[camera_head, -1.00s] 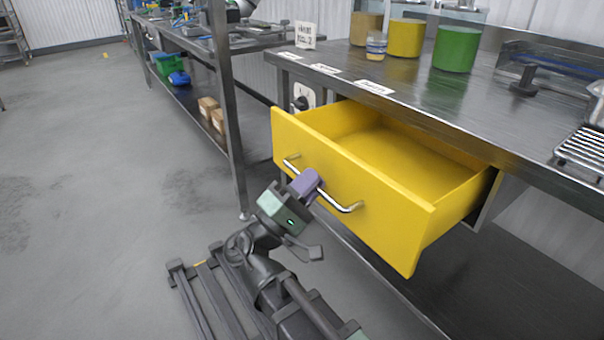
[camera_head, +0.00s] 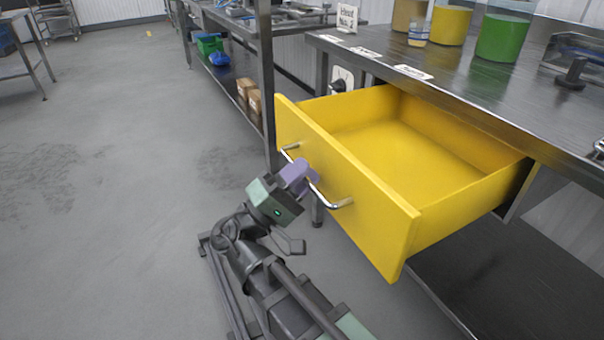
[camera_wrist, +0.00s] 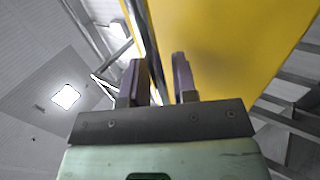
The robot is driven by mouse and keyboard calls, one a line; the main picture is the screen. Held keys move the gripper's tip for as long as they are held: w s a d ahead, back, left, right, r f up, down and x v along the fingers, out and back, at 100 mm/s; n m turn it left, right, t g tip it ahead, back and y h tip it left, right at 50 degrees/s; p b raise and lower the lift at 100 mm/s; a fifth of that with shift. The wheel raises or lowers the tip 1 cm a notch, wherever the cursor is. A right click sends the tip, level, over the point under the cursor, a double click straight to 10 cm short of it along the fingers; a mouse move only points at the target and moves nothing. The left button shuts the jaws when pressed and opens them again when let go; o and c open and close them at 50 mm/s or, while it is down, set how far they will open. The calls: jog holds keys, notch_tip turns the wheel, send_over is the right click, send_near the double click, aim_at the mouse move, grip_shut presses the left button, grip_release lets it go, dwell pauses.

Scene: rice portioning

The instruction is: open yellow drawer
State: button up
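The yellow drawer (camera_head: 365,195) stands pulled out from under the metal workbench, and its inside looks empty. Its silver bar handle (camera_head: 340,203) is on the front panel. The exact contact on the bar is partly hidden by the fingers.
The workbench top (camera_head: 470,95) carries a yellow-filled container (camera_head: 451,22), a green-filled container (camera_head: 503,37) and a small jar (camera_head: 418,33). A shelf to the left holds cardboard boxes (camera_head: 254,102) and a green bin (camera_head: 210,44). The floor left of the drawer is clear.

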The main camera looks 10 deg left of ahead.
jog(key=shift+o, duration=0.7)
jog(key=b+v, duration=0.4)
jog(key=v, duration=0.3)
jog(key=shift+s+a, duration=0.15)
jog(key=shift+a, duration=0.05)
jog(key=shift+f, duration=0.15)
